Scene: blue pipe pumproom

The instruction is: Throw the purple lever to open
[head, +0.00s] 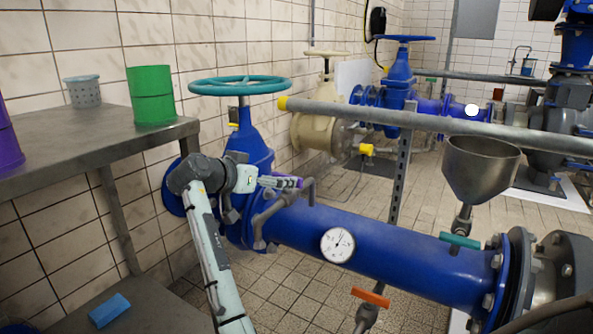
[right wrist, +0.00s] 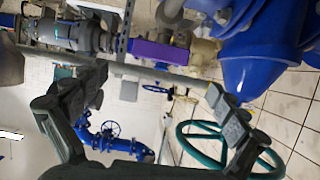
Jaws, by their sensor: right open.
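The purple lever (head: 292,183) shows as a small patch at the tips of my right gripper (head: 275,182), by the grey bypass pipe above the blue pipe. In the right wrist view the purple lever (right wrist: 160,53) is a long flat bar lying across the picture. My right gripper (right wrist: 158,88) is open there, one finger on each side, and the lever lies ahead between and above the fingertips. No contact can be made out. The lever's valve body is partly hidden in the head view. My left gripper is not in view.
A teal handwheel (head: 240,86) on a blue valve stands just above my right arm. The large blue pipe (head: 400,262) with a gauge (head: 337,245) runs below. A grey rail (head: 440,125) crosses behind. A metal shelf (head: 90,145) stands at left with a green cup (head: 151,95).

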